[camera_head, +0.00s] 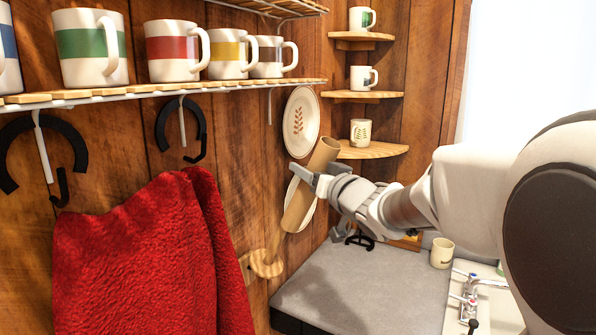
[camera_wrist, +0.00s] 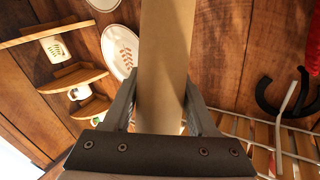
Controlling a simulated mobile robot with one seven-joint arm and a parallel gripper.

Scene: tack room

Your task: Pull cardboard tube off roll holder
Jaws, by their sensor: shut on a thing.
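The brown cardboard tube (camera_head: 312,185) is tilted, its upper end leaning right, in front of the wooden wall in the head view. My gripper (camera_head: 318,184) is shut around the tube near its middle. I cannot tell whether the peg's tip is still inside the tube. In the wrist view the tube (camera_wrist: 165,60) stands between the two fingers (camera_wrist: 158,112); the holder is not seen there.
A shelf of striped mugs (camera_head: 180,50) runs above, with black hooks and a red towel (camera_head: 150,260) at left. Plates (camera_head: 301,122) hang behind the tube, near corner shelves (camera_head: 370,150). A grey counter (camera_head: 365,290) lies below with a mug (camera_head: 442,252).

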